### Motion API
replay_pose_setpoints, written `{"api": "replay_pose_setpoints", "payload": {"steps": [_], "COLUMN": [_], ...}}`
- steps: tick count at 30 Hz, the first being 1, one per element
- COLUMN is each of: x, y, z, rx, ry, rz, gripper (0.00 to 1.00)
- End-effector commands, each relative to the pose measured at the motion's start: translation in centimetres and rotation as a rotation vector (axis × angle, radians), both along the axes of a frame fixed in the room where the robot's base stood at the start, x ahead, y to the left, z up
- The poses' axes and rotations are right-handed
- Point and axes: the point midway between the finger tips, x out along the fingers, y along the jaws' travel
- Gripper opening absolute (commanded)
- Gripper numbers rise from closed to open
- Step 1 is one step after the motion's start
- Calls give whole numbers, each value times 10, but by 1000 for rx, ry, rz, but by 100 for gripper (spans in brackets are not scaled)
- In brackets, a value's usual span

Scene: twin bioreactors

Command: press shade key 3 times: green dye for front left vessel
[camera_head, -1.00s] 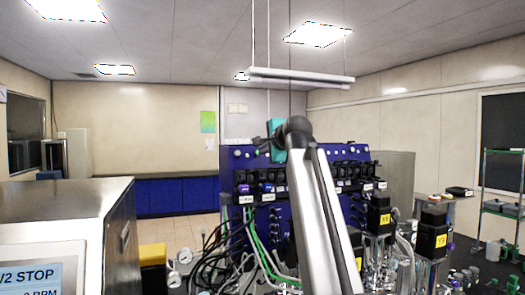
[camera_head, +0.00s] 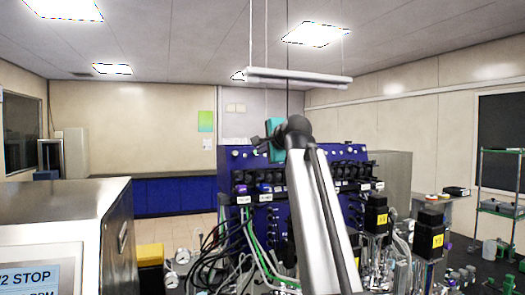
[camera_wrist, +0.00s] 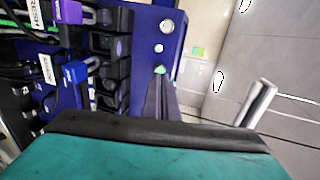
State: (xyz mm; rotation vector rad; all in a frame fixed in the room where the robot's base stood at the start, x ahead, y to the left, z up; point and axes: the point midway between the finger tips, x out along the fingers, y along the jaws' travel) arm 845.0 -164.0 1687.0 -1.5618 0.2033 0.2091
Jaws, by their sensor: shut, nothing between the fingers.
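My gripper (camera_head: 258,142) is shut and empty, up at the top of the blue control panel (camera_head: 232,160) in the head view. In the wrist view its dark closed fingers (camera_wrist: 158,98) point at a small green round key (camera_wrist: 160,70) on the blue panel's face. The fingertips lie just below this key in the picture; I cannot tell whether they touch it. Two pale round keys, an upper one (camera_wrist: 167,26) and a middle one (camera_wrist: 163,48), sit in line with it. No shade label is readable. I cannot tell which vessel is the front left one.
Black pump heads (camera_wrist: 110,65) and purple (camera_wrist: 75,12) and blue (camera_wrist: 75,72) clips line the panel beside the keys. Green and dark tubes (camera_head: 255,250) hang below the panel. A steel cabinet (camera_head: 60,215) with a screen reading STOP stands at left.

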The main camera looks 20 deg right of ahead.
Motion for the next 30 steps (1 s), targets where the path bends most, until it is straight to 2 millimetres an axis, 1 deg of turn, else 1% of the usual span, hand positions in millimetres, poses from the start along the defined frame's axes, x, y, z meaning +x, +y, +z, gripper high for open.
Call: {"api": "replay_pose_setpoints", "payload": {"steps": [24,30], "x": [-50,-57], "y": [0,-1], "z": [13,16], "rx": [0,0], "ry": [-1,-1], "rz": [-1,0], "gripper": [0,0]}}
